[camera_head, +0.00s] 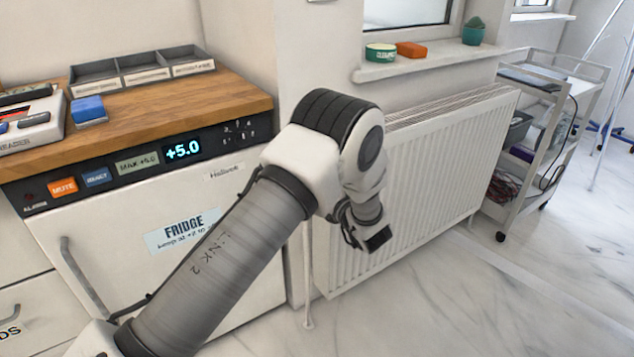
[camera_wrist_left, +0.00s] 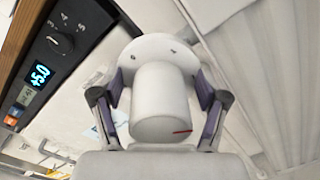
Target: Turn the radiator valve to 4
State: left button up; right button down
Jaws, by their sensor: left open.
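The radiator (camera_head: 420,180) is a white ribbed panel under the window sill; its edge also shows in the left wrist view (camera_wrist_left: 262,80). The radiator valve (camera_wrist_left: 160,95) is a white cylinder with a short red line near the right of its rounded near end. No numbers are readable on it. My left gripper (camera_wrist_left: 162,88) is open, with one finger on each side of the valve; I cannot tell whether they touch it. In the head view my left arm hides the valve and the fingers. My right gripper is in neither view.
A fridge (camera_head: 170,260) with a lit panel stands left of the radiator under a wooden worktop (camera_head: 150,115). A pipe (camera_head: 307,275) runs to the floor. A wheeled cart (camera_head: 530,150) stands right. Plant pot (camera_head: 473,33), tin and orange block sit on the sill.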

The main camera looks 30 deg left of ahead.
pick_arm(q)
jog(key=shift+a, duration=0.1)
jog(key=c, duration=1.2)
jog(key=shift+m, duration=0.4)
jog(key=m+p, duration=0.1)
jog(key=m, duration=0.3)
jog(key=shift+w+m, duration=0.1)
jog(key=shift+m, duration=0.2)
jog(key=m+p, duration=0.2)
jog(key=m, duration=0.4)
jog(key=shift+p, duration=0.35)
jog(key=m+g+p, duration=0.1)
jog(key=m+p, duration=0.1)
jog(key=m, duration=0.4)
jog(key=shift+f, duration=0.15)
jog(key=m+p, duration=0.2)
jog(key=m, duration=0.3)
jog(key=shift+f+m, duration=0.1)
jog(key=shift+m, duration=0.2)
